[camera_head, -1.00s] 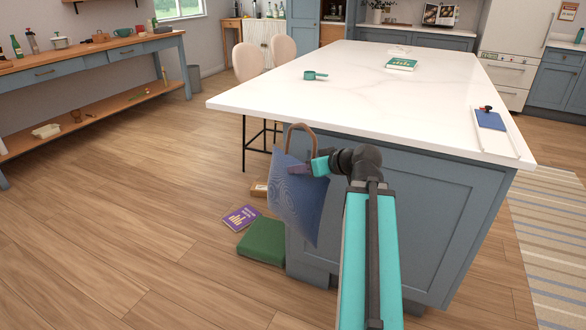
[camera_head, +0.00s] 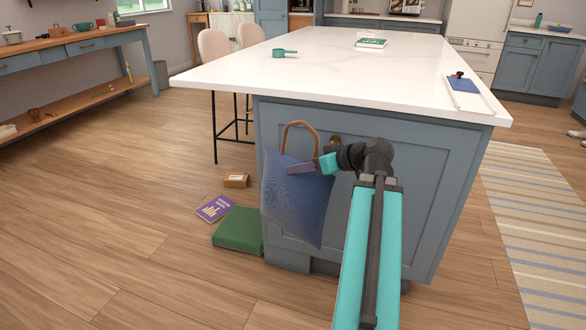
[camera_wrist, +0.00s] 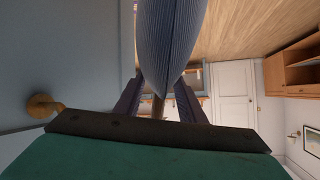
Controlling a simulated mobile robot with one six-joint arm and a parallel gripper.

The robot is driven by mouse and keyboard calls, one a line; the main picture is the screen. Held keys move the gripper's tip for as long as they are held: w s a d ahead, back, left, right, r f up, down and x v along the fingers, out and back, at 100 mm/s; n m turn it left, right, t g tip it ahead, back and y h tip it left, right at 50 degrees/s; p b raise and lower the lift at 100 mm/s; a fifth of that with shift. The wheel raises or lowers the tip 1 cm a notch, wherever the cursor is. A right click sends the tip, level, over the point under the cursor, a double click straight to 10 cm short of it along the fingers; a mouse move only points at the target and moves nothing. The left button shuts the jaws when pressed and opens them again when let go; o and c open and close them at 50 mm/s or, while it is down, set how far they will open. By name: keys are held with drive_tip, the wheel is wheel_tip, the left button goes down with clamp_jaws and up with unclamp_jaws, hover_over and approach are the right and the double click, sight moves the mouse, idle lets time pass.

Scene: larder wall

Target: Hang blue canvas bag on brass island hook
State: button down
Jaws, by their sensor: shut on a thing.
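The blue canvas bag (camera_head: 296,200) has a brown loop handle (camera_head: 300,126) standing above it. My gripper (camera_head: 303,168) is shut on the bag near its upper edge. The bag hangs tilted in front of the island's end panel, and the handle is not on a hook. The brass island hook (camera_head: 335,140) is on that panel, just right of the handle and partly hidden by my wrist. In the wrist view, the brass hook (camera_wrist: 43,105) is at the left, apart from the bag (camera_wrist: 168,40) between my fingers (camera_wrist: 158,100).
The white island top (camera_head: 340,80) overhangs above the bag. A green box-like thing (camera_head: 238,230), a purple book (camera_head: 215,208) and a small brown box (camera_head: 236,180) lie on the floor to the left. The wooden floor in front is clear.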

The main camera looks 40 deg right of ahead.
drive_tip(key=shift+n+y, duration=0.3)
drive_tip(key=shift+y, duration=0.2)
drive_tip(key=shift+s+d+f+b, duration=0.55)
drive_tip(key=shift+s+f+b, duration=0.55)
drive_tip(key=shift+b, duration=0.25)
drive_tip(key=shift+s+d+f+b, duration=0.55)
drive_tip(key=shift+s+f+b, duration=0.4)
drive_tip(key=shift+s+b, duration=0.4)
drive_tip(key=shift+s+d+f+b, duration=0.55)
drive_tip(key=shift+s+f+b, duration=0.5)
drive_tip(key=shift+b, duration=0.35)
drive_tip(key=shift+w+d+r+p, duration=0.15)
drive_tip(key=shift+w+d+p, duration=0.35)
drive_tip(key=shift+p, duration=2.9)
drive_tip(key=shift+w+d+p, duration=0.1)
drive_tip(key=shift+d+p, duration=0.3)
drive_tip(key=shift+p, duration=3.4)
